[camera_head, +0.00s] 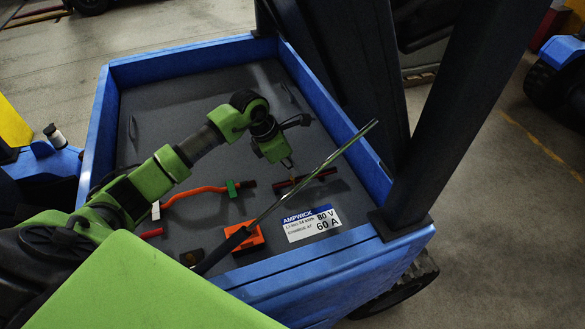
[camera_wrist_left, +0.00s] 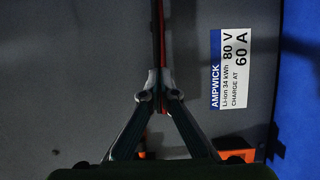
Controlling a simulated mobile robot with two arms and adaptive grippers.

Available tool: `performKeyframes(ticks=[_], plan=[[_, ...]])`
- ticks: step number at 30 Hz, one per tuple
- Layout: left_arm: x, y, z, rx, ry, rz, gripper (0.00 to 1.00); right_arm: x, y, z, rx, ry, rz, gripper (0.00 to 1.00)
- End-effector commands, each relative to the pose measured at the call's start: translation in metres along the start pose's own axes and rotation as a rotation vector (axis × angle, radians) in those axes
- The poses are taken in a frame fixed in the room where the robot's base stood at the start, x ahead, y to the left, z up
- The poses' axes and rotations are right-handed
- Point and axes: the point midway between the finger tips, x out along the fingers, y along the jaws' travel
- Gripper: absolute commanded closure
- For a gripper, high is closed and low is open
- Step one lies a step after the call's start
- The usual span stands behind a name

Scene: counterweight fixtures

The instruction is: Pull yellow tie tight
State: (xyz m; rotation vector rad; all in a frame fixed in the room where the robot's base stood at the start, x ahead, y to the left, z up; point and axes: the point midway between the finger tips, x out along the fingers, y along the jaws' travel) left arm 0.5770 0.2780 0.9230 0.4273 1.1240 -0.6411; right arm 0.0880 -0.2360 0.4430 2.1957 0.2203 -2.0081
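My left gripper (camera_head: 288,163) points down over the dark tray floor, just above a dark red and black strip (camera_head: 318,177). In the left wrist view its fingertips (camera_wrist_left: 157,80) come together in line with this strip (camera_wrist_left: 161,35). I cannot tell whether they touch it or hold anything thin. No clearly yellow tie shows; a tie at the fingertips would be too small and dark to make out. An orange cable (camera_head: 196,192) with a green clip (camera_head: 232,188) lies left of the gripper. My right gripper is not in view.
A blue-rimmed tray (camera_head: 180,53) surrounds the work area. An orange block (camera_head: 243,238) and a white AMPWICK label (camera_head: 311,223) are near its front. A long metal rod (camera_head: 320,167) with a dark lower end slants across the front right. Dark posts stand at right.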

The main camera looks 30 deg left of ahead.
Motion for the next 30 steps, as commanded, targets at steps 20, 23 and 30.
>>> performKeyframes(ticks=[20, 23, 30], plan=[[-0.02, 0.0, 0.008, 0.0, 0.0, 0.001, 0.81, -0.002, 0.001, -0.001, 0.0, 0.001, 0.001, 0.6], [-0.02, 0.0, 0.008, 0.0, 0.0, 0.001, 0.81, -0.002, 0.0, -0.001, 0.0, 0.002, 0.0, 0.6], [-0.039, 0.002, 0.009, 0.0, -0.002, 0.004, 0.81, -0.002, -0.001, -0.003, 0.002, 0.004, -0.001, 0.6]])
